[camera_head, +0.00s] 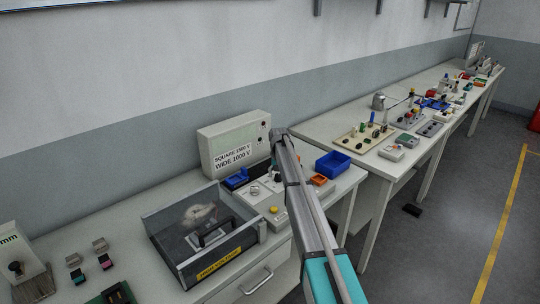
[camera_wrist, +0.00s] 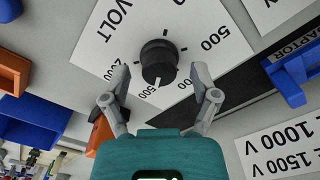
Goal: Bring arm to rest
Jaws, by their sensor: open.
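My arm reaches up from the bottom of the head view over the bench, its end near the white test unit (camera_head: 232,146). The gripper itself is hard to make out there. In the wrist view my gripper (camera_wrist: 160,72) is open. Its two grey fingers stand either side of a black dial knob (camera_wrist: 158,54), with space between them and the knob. I cannot tell how far above the knob they are. The knob sits on a white VOLT scale plate (camera_wrist: 105,38). Its white mark points toward the lower scale numbers, partly cut off by the view.
A clear-lidded box (camera_head: 200,225) labelled HIGH VOLTAGE stands left of my arm. A blue bin (camera_head: 333,164) and an orange bin (camera_head: 319,180) lie to its right. A blue ADAPTOR holder (camera_wrist: 285,80) is near the knob. A second bench (camera_head: 365,160) with many parts stands behind.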

